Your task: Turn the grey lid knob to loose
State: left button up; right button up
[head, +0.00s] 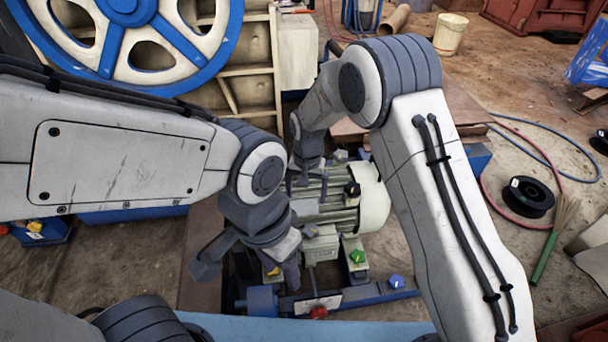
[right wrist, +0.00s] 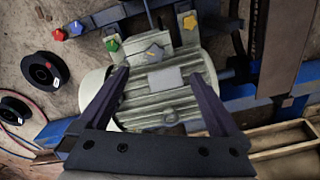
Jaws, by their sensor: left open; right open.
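The grey lid knob (right wrist: 153,52) is a small star-shaped knob at the motor's terminal box in the right wrist view. It lies just beyond my right gripper's fingertips (right wrist: 157,76), not between them. My right gripper (head: 307,186) is open and empty, pointing down over the ribbed motor (right wrist: 165,104). In the head view the terminal box (head: 320,245) is on the motor's near side; the grey knob is too small to make out surely there. My left gripper (head: 246,264) is open, left of the box, and seems to hold nothing.
Green (head: 357,257), blue (head: 396,281), red (head: 318,312) and yellow (head: 272,270) knobs stand around the motor's near side. The large flywheel (head: 125,40) stands behind left. Cable spools (head: 527,196) lie right.

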jog(key=s+r+n+p, duration=0.1)
jog(key=s+r+p, duration=0.1)
jog(key=r, duration=0.5)
jog(key=shift+s+a+r+p, duration=0.15)
jog(key=shift+s+r+p, duration=0.2)
jog(key=shift+s, duration=0.2)
